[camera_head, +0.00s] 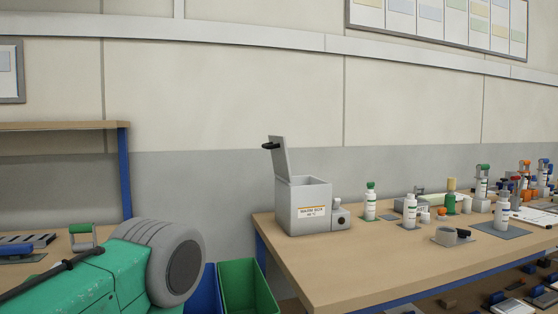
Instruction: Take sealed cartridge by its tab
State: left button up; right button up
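I cannot pick out a sealed cartridge or its tab for certain among the small items in view. A grey box (303,206) with an orange-striped label stands at the left end of the right-hand bench (345,265). Its lid (279,157) is raised, with a black handle at the top. Neither my left nor my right gripper shows in the head view.
White bottles, such as a green-capped one (370,203), stand along the bench with several small holders. A small grey holder (446,237) sits near the front edge. A green bin (247,288) and a blue bin (207,290) stand left of the bench. Its front left surface is clear.

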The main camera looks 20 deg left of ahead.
aim_at(370, 196)
jog(key=i+l, duration=0.15)
jog(key=l, duration=0.25)
jog(key=i+l+z, duration=0.1)
jog(key=l, duration=0.35)
jog(key=i+l, duration=0.2)
jog(key=l, duration=0.2)
